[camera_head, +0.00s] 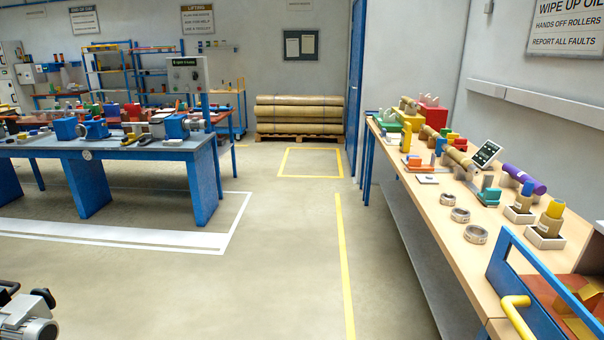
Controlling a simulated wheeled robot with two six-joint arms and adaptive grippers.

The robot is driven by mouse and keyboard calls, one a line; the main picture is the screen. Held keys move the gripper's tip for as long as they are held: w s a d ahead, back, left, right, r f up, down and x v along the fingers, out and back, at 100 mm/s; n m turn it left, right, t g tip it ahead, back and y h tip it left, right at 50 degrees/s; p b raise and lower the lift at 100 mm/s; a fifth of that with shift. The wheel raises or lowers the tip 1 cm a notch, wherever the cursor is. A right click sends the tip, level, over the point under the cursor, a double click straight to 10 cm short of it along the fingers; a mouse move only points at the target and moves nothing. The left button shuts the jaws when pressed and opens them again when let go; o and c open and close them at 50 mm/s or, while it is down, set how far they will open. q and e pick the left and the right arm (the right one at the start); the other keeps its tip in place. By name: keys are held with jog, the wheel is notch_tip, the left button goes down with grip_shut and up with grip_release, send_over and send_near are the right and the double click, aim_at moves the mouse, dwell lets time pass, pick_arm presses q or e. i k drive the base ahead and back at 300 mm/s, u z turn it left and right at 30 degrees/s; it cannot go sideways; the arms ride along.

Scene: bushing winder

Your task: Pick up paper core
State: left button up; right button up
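Several tan cardboard-like tubes that look like paper cores are on the wooden bench (415,187) at the right. One tan tube (459,158) lies on its side near the bench's middle. Another tan tube (428,134) lies farther back, and one more (408,105) is near the far end. I cannot tell which is the task's core. Neither of my grippers shows.
Tape rolls (475,234), a tablet (487,153) and a purple roll (523,179) share the bench. A blue-framed cart with a yellow handle (515,305) blocks its near end. A blue workbench (120,150) stands left. Large rolls (300,114) lie behind. The middle floor is clear.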

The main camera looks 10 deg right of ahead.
aim_at(432, 133)
jog(key=z, duration=0.35)
jog(key=i, duration=2.35)
jog(key=z, duration=0.8)
jog(key=i, duration=0.7)
jog(key=u, duration=1.1)
jog(key=i, duration=6)
jog(key=z, duration=3.6)
